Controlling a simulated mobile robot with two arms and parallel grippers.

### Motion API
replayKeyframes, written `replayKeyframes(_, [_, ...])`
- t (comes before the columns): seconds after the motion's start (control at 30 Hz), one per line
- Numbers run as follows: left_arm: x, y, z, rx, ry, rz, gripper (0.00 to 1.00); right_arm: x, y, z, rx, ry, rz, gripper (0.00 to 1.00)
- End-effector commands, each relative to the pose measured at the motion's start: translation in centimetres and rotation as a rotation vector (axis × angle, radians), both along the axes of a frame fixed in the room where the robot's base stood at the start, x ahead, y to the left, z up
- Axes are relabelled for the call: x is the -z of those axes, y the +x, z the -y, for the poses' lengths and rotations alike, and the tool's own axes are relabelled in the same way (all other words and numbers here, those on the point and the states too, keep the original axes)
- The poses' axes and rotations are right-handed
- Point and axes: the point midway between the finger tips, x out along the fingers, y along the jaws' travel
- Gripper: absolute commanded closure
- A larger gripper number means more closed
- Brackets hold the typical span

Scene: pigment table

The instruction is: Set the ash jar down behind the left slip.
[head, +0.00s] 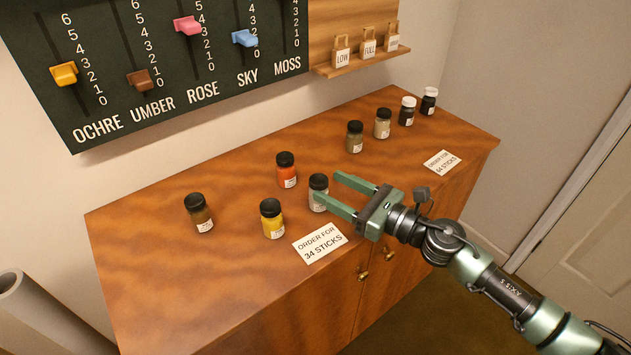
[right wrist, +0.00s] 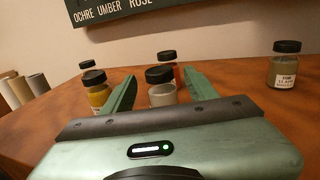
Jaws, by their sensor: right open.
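The pale grey jar with a black lid, which looks like the ash jar (head: 319,183), stands upright on the cabinet top, just behind the left slip (head: 320,243), "ORDER FOR 34 STICKS". My right gripper (head: 329,187) is open around it, one finger on each side. The right wrist view shows the grey jar (right wrist: 162,94) between the two spread fingers; whether either finger touches it I cannot tell. The near finger hides part of the jar in the head view. Its label is too small to read. My left gripper is in neither view.
A yellow jar (head: 272,220) and an orange jar (head: 286,172) stand close by on the left. A brown jar (head: 199,215) is farther left. Several jars stand at the back right, near the right slip (head: 442,161). The cabinet top (head: 140,280) is clear at front left.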

Motion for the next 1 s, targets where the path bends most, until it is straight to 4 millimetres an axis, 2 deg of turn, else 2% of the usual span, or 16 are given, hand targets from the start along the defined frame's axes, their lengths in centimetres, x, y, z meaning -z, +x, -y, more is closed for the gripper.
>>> replayKeyframes(0.1, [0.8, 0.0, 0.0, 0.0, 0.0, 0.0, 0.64, 0.4, -1.4, 1.8, -0.001, -0.002, -0.001, 0.42])
replayKeyframes(0.3, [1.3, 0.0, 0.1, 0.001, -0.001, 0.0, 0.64, 0.1, -2.7, 3.3, -0.002, -0.001, 0.001, 0.42])
replayKeyframes(1.0, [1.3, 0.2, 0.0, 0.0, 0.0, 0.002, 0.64, 0.0, -2.8, 3.5, -0.002, -0.001, 0.001, 0.42])
